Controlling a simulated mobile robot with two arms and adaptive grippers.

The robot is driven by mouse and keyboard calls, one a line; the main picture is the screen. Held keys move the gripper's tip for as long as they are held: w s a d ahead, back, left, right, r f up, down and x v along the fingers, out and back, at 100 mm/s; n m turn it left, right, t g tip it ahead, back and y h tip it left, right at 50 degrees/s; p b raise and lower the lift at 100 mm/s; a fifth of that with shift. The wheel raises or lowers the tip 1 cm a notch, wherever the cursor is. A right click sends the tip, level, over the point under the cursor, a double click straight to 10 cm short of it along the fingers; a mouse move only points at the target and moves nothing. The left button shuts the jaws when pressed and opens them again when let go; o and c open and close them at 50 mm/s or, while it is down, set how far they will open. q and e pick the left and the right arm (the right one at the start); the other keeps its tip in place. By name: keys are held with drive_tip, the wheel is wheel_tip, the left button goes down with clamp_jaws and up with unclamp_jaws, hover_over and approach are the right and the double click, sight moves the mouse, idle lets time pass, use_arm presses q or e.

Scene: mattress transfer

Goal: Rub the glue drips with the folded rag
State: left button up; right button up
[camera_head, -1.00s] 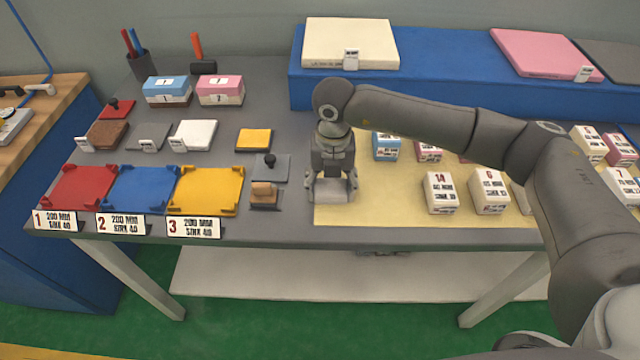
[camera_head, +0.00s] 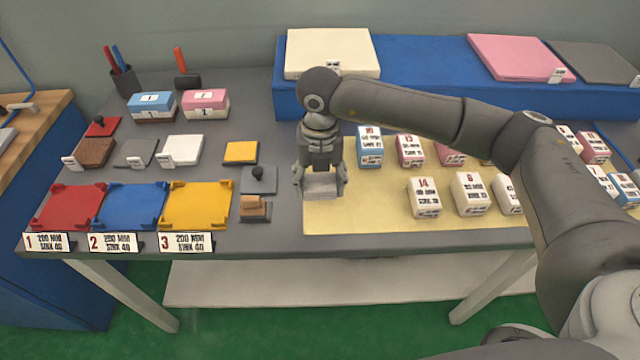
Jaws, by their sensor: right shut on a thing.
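My right gripper (camera_head: 320,194) points down over the left end of the cream mat (camera_head: 385,213) on the grey table. It is shut on a pale grey flat piece, which looks like the folded rag (camera_head: 320,184). The rag is low at the mat; I cannot tell whether it touches. I cannot make out any glue drips; the gripper and arm hide part of the mat. My left gripper is not in view.
White blocks (camera_head: 424,198) and blue and pink blocks (camera_head: 370,147) stand on the mat to the right. A stamp on a grey pad (camera_head: 259,181) and a wooden block (camera_head: 255,207) are close left. Red, blue and yellow trays (camera_head: 196,205) lie further left.

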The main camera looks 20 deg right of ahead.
drive_tip(key=shift+r, duration=0.5)
drive_tip(key=shift+r+p, duration=0.75)
drive_tip(key=shift+r, duration=0.8)
